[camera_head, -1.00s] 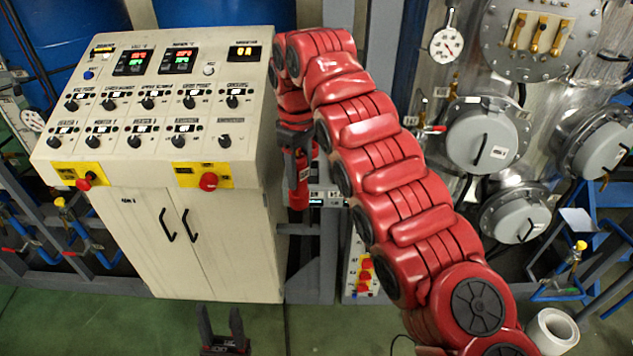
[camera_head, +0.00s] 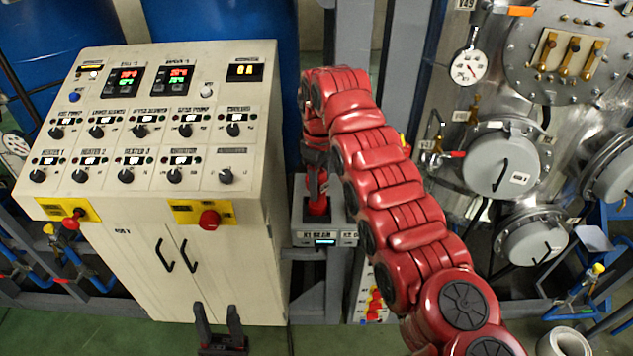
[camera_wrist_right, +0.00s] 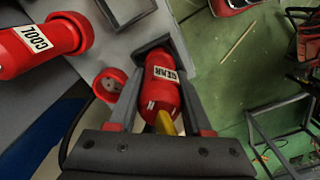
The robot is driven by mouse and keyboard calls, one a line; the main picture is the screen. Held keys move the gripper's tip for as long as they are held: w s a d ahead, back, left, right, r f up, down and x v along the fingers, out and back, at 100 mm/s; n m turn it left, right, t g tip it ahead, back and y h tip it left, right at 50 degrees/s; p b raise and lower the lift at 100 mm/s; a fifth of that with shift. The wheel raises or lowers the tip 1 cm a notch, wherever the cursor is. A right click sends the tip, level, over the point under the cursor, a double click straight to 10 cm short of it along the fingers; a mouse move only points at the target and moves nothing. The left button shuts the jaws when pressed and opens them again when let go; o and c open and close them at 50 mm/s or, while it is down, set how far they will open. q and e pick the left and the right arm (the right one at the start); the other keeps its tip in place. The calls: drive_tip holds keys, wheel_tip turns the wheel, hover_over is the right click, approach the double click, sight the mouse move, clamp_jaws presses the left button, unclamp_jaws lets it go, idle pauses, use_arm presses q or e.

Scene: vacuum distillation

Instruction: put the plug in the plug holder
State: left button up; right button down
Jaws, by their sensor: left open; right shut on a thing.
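A red plug (camera_head: 317,196), labelled GEAR in the right wrist view (camera_wrist_right: 163,82), points down from my right gripper (camera_head: 316,165). The right gripper is shut on it; in the right wrist view its fingers (camera_wrist_right: 160,112) lie on either side. In the head view the plug's lower end is at the dark top opening of a grey box (camera_head: 305,240) labelled K1 GEAR. I cannot tell how deep it sits. In the right wrist view a dark frame (camera_wrist_right: 152,45) borders its far end. My left gripper (camera_head: 220,338) is open and empty, low in front of the cabinet.
A control cabinet (camera_head: 140,180) with knobs and red buttons stands left of the box. A red COOL plug (camera_wrist_right: 40,45) and a red round socket (camera_wrist_right: 110,85) are near the held plug. Steel vessels (camera_head: 500,160) stand to the right.

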drive_tip(key=shift+s+a+f, duration=0.1)
drive_tip(key=shift+s, duration=0.05)
drive_tip(key=shift+a, duration=0.15)
drive_tip(key=shift+w+f, duration=0.25)
drive_tip(key=shift+w, duration=0.05)
drive_tip(key=shift+c, duration=1.6)
unclamp_jaws()
drive_tip(key=shift+d, duration=0.25)
drive_tip(key=shift+s+a+r, duration=0.15)
drive_tip(key=shift+r, duration=0.15)
